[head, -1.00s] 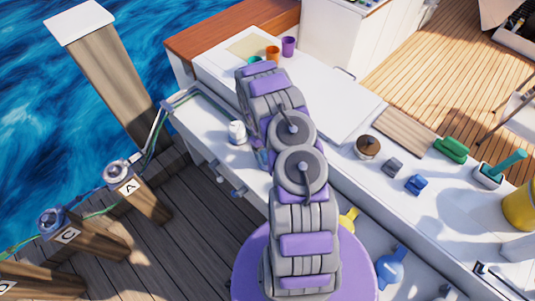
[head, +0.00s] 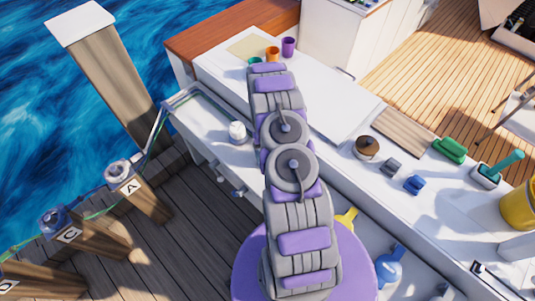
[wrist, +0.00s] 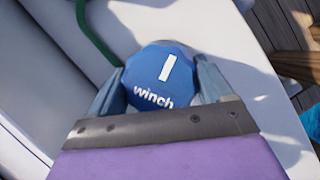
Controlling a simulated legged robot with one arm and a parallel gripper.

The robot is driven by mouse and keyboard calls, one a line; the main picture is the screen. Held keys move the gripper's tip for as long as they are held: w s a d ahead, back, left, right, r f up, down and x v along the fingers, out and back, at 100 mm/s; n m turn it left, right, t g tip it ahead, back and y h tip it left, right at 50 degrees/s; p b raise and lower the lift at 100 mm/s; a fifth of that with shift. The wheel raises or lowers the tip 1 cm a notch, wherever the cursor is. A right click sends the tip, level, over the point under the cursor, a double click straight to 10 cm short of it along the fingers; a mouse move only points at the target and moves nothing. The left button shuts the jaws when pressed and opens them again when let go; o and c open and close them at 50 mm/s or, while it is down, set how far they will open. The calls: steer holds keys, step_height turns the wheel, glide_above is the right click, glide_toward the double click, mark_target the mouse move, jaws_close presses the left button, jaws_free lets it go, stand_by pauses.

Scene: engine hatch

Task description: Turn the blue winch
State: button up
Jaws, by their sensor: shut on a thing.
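The blue winch (wrist: 158,72) fills the middle of the wrist view. It is a round blue cap with a white stripe and the word "winch" on top. The stripe points up and slightly right in that view. My gripper (wrist: 160,86) is shut on the winch, with one finger on its left side and one on its right. In the head view my arm covers the winch and the gripper, so neither can be made out there.
The winch sits on a white boat deck (wrist: 238,60). A dark green hose (wrist: 93,32) runs close by. In the head view a white capped fitting (head: 237,132) stands left of my arm. Dock posts (head: 140,190) stand at the left.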

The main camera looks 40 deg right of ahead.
steer(key=shift+w+d, duration=0.1)
steer(key=o, duration=1)
steer(key=shift+c, duration=0.2)
steer(key=shift+r, duration=0.15)
steer(key=p+v, duration=0.2)
steer(key=v, duration=1.5)
steer(key=shift+r, duration=0.1)
